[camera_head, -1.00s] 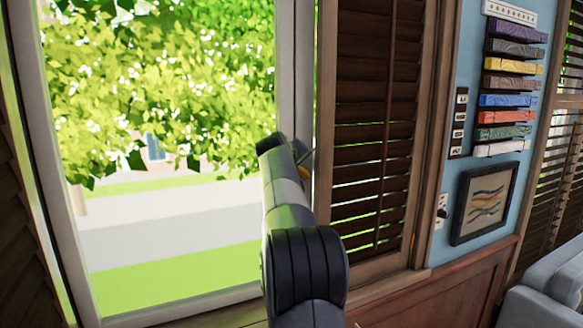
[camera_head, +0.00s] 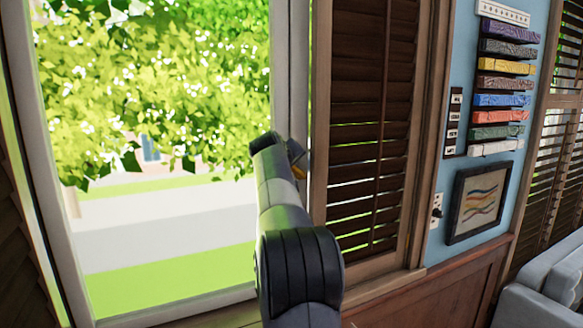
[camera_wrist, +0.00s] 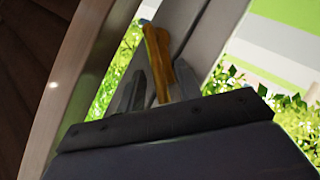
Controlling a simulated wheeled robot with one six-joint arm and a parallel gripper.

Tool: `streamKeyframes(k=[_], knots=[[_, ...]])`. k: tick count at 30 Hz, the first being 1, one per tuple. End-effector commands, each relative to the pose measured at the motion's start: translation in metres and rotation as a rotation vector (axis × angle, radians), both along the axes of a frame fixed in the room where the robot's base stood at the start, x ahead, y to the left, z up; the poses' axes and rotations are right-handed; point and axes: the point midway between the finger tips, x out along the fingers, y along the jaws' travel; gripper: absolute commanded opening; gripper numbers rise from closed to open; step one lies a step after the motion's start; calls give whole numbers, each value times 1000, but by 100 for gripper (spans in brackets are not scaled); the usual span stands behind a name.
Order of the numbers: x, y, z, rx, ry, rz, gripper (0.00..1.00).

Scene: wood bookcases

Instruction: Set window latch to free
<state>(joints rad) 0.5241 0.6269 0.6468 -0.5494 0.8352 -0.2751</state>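The window latch shows as a golden-orange handle (camera_wrist: 158,62) in the wrist view, against the grey window frame. My gripper (camera_wrist: 160,82) is at the latch, with grey fingers close on both sides of the handle. I cannot tell whether they press on it. The lower end of the handle is hidden behind my gripper's dark body. In the head view, my gripper (camera_head: 295,158) is at the right upright of the window frame (camera_head: 292,70), mostly hidden by my arm. A small orange patch shows beside it there.
Brown louvred shutters (camera_head: 368,130) stand just right of the window. A wooden sill (camera_head: 210,318) runs below. Further right are a framed picture (camera_head: 480,202), coloured bars (camera_head: 503,100) on a blue wall, and a grey sofa (camera_head: 545,290).

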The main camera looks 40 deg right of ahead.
Motion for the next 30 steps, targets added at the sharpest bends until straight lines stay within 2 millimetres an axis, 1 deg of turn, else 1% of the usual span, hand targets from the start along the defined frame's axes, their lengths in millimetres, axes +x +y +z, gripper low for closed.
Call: streamKeyframes(k=[5,9,15,20,28,30], knots=[[-15,22,10,-2,-4,1,33],[-30,44,21,-3,-4,2,33],[-46,67,35,0,-2,1,33],[-52,75,40,1,-1,0,33],[-53,76,41,0,1,-1,33],[-53,76,40,-2,3,0,28]])
